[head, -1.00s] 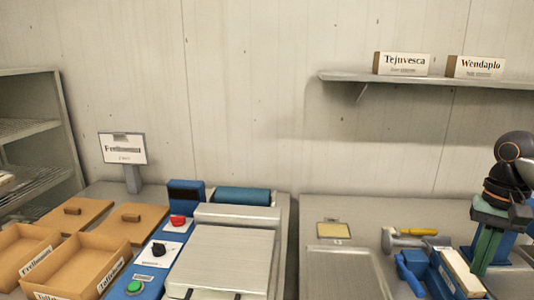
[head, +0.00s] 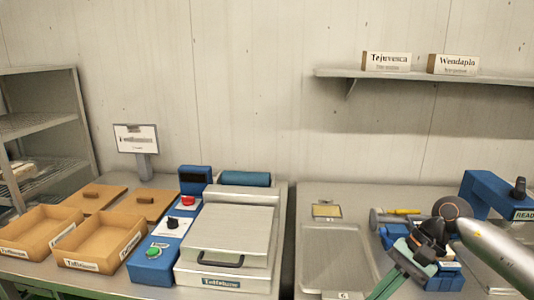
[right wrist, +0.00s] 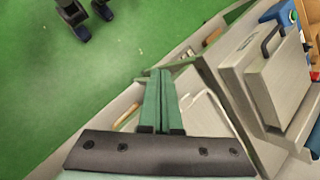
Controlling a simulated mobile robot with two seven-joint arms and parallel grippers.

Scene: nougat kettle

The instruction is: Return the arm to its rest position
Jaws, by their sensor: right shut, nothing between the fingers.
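My right arm comes in from the right in the head view. Its green-fingered gripper (head: 384,288) points down and left, in front of the right-hand bench, and its tips reach the lower picture edge. In the right wrist view the two green fingers (right wrist: 159,90) lie side by side, shut with nothing between them. They hang over the bench's front side and the green floor. My left gripper is in neither view.
A shallow metal tray (head: 335,255) lies left of my right arm. Blue tools and a hammer (head: 392,216) lie behind it, partly hidden. A blue device (head: 495,194) stands at the right. A lidded machine (head: 228,235) and cardboard trays (head: 100,240) stand left. Green floor (right wrist: 60,110) is open.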

